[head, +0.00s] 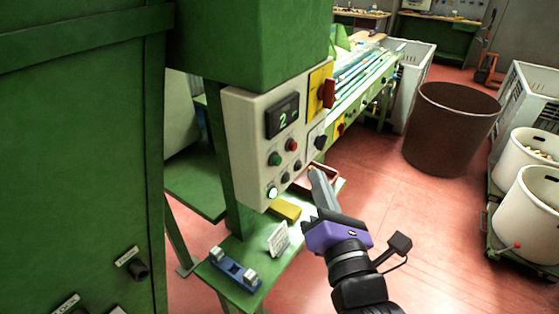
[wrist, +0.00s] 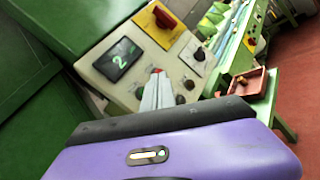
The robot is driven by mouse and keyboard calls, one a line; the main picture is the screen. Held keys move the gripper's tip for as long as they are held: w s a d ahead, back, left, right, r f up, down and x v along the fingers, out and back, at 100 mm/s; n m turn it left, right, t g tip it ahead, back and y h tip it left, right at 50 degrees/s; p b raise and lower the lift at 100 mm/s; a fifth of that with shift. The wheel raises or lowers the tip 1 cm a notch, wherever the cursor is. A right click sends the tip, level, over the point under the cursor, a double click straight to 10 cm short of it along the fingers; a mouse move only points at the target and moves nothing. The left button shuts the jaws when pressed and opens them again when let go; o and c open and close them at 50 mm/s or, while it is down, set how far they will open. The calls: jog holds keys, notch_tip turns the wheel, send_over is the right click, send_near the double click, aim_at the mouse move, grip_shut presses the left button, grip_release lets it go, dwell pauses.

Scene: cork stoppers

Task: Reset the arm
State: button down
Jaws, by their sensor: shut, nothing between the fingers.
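My gripper (head: 314,170) is shut and empty, with its grey fingers together, beside the lower right of a cream control panel (head: 245,113). In the wrist view the fingertips (wrist: 157,76) overlap the panel's lower part and hide some of its buttons. The panel has a display (head: 283,116) reading 2, a green button (head: 275,159), a red button (head: 292,145) and a lit white button (head: 272,192). A red switch (head: 327,93) on a yellow plate and a black knob (head: 320,142) are at its right. I cannot tell contact with the panel.
A green shelf (head: 235,291) under the panel bears a yellow block (head: 285,209), a small white card (head: 278,239) and a blue fixture (head: 235,270). A small reddish tray (wrist: 247,88) is right of the fingers. A brown bin (head: 450,130) stands farther back; floor between is clear.

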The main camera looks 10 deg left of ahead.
dwell(0.4)
jog(key=s+d+f+m+g+h, duration=0.1)
jog(key=s+d+f+m, duration=0.4)
jog(key=s+m, duration=0.6)
jog(key=s+d+f+m+g+h, duration=0.1)
jog(key=s+d+f+m+h, duration=0.3)
jog(key=s+d+m, duration=0.6)
jog(key=s+d+f+m+g+h, duration=0.1)
jog(key=s+d+f+m+h, duration=0.2)
jog(key=s+d+f+m, duration=0.4)
jog(key=s+d+m, duration=0.1)
jog(key=s+m, duration=0.4)
jog(key=s, duration=0.5)
jog(key=shift+s+d+f+m+b, duration=0.15)
jog(key=shift+s+m+b, duration=0.1)
jog(key=shift+m+b, duration=0.05)
